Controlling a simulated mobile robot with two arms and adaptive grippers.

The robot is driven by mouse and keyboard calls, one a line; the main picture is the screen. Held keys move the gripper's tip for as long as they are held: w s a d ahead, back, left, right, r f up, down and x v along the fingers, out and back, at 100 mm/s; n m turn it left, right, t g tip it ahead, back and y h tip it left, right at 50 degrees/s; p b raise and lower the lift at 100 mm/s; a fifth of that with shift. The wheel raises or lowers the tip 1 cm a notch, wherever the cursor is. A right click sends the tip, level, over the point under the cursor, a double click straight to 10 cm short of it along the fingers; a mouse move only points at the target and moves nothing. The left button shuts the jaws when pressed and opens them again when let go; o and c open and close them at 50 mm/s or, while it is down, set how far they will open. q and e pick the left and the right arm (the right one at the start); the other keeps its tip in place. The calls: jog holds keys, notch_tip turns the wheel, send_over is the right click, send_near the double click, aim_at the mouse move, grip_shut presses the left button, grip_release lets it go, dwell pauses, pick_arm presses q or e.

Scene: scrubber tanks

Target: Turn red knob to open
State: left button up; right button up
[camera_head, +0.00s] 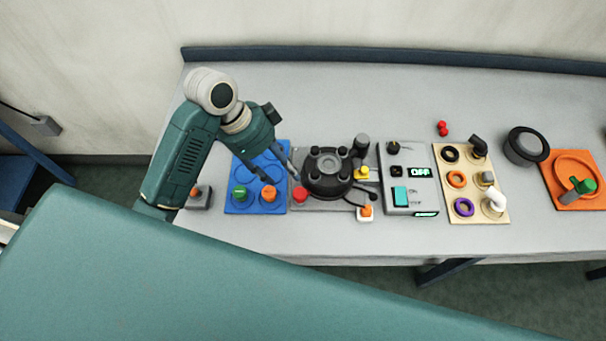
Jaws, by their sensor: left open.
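A red knob (300,194) sits at the left front corner of the grey plate (335,207), beside a round black device (327,174). My left gripper (284,180) reaches in from the left, pointing down and to the right. Its two fingers are spread apart with nothing between them. The fingertips are just up and left of the red knob, over the right part of a blue tray (234,207); I cannot tell their height above it. A second small red object (442,128) lies on the table further right. My right gripper is out of view.
The blue tray holds a green knob (239,193) and an orange one (269,193). Right of the device are a yellow knob (361,173), an orange button (366,211), and a switch panel (424,190) reading OFF. A beige ring board (482,214) stands beyond. The table's back is clear.

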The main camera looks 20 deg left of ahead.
aim_at(299, 192)
pick_arm(q)
jog(key=x, duration=0.2)
jog(key=s+p+x, duration=0.1)
jog(key=x, duration=0.2)
jog(key=p+x, duration=0.1)
jog(key=x, duration=0.1)
jog(key=shift+s+d+f, duration=0.1)
jog(key=shift+d+f, duration=0.25)
jog(key=shift+x, duration=1.15)
jog(key=shift+c, duration=1.3)
jog(key=c, duration=0.8)
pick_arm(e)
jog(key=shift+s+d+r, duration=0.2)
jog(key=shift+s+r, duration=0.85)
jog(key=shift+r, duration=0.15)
